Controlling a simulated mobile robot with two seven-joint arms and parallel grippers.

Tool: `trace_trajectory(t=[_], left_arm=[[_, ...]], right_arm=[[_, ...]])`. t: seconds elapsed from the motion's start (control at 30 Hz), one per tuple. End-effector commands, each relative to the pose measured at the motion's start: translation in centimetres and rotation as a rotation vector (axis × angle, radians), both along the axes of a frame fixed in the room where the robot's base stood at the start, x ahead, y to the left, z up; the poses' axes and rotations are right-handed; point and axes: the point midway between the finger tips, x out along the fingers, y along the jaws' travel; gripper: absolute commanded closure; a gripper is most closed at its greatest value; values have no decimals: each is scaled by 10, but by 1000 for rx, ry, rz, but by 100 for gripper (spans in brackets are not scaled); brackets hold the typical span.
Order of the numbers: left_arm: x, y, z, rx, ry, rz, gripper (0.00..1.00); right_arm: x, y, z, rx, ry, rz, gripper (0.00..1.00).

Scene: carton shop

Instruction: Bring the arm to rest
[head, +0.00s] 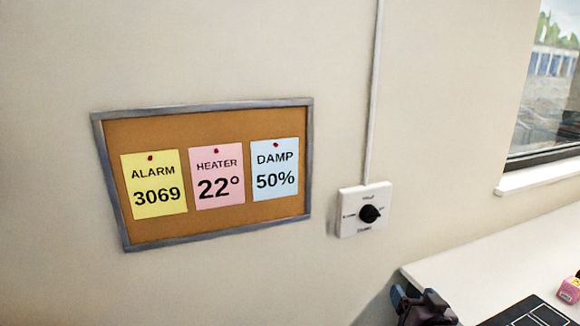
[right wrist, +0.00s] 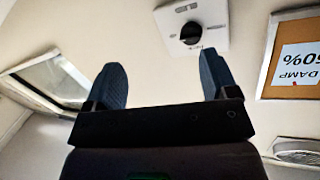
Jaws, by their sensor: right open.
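My right gripper (head: 416,294) is at the bottom edge of the head view, low in front of the wall and left of the white counter. In the right wrist view its two blue fingers (right wrist: 162,75) stand wide apart with nothing between them. A white wall switch (head: 347,226) with a black knob (head: 369,214) is above the gripper in the head view. The switch plate (right wrist: 212,14) also shows beyond the fingers in the right wrist view, apart from them. My left gripper is not in view.
A framed cork board (head: 240,225) with yellow, pink and blue notes hangs left of the switch. The white counter (head: 470,266) at lower right bears a black panel (head: 525,314) and a pink block (head: 569,290). A window (head: 548,85) is at upper right.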

Motion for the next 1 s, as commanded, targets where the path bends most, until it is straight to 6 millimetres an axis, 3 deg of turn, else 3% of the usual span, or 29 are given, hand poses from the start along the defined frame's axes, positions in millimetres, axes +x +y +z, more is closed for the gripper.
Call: trace_trajectory(t=[0.03,0.3,0.6,0.8,1.0], left_arm=[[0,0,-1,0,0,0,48],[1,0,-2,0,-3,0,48],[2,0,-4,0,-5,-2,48],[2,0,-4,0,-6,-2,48],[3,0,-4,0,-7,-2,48]], right_arm=[[-21,0,-19,-63,23,-3,20],[-121,5,-96,-284,152,8,20],[-235,9,-172,-308,358,29,20],[-271,3,-194,-302,432,22,20],[-275,2,-196,-301,440,19,20]])
